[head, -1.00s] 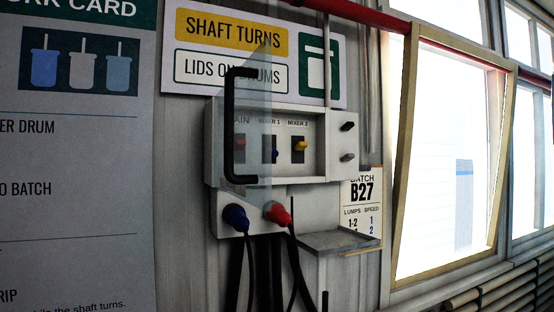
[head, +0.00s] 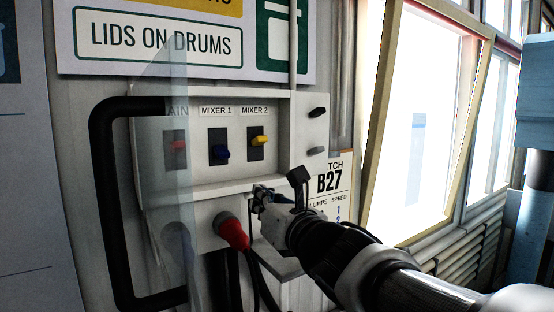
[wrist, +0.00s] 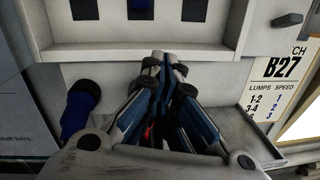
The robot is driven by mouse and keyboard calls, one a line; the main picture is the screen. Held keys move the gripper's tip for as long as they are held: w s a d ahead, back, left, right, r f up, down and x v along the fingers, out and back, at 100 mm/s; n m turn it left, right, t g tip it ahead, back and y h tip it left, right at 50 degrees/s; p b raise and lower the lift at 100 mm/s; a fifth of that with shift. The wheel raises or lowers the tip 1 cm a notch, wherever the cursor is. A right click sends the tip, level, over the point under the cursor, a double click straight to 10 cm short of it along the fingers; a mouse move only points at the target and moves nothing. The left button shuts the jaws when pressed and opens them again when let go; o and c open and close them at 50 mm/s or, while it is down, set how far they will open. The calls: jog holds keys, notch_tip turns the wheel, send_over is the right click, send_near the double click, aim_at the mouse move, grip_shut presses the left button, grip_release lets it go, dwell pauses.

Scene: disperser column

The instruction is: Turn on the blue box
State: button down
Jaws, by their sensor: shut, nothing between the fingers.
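A pale control box (head: 205,187) on the wall holds a row of switches. The blue switch (head: 221,153) under the MIXER 1 label has its knob low in its dark slot. The yellow switch (head: 260,141) is under MIXER 2. The red switch (head: 179,146) shows through a clear cover (head: 170,90), which stands open at the left with its black handle (head: 103,200). My gripper (head: 260,194) is shut and empty, below the switch row and apart from the blue switch. The wrist view shows its closed fingertips (wrist: 164,58) just under the box's lower ledge.
A red plug (head: 232,232) with hanging cables sits below the box, left of my gripper. A blue plug (wrist: 82,103) is farther left. A small tray (wrist: 245,135) and the B27 card (wrist: 281,70) are to the right. The open cover and handle bound the left side.

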aim_at(222, 152)
jog(key=a+n, duration=0.1)
jog(key=a+r+n+y, duration=0.1)
jog(key=a+r+n, duration=0.1)
jog(key=shift+w+y, duration=0.25)
jog(key=shift+y, duration=0.05)
jog(key=p+x, duration=0.3)
jog(key=x, duration=0.7)
jog(key=shift+f, duration=0.2)
jog(key=shift+r+g+p, duration=0.25)
jog(key=shift+g+p, duration=0.05)
jog(key=shift+p, duration=0.35)
jog(key=shift+s+p, duration=0.1)
jog(key=shift+p, duration=0.25)
jog(key=shift+s+d, duration=0.1)
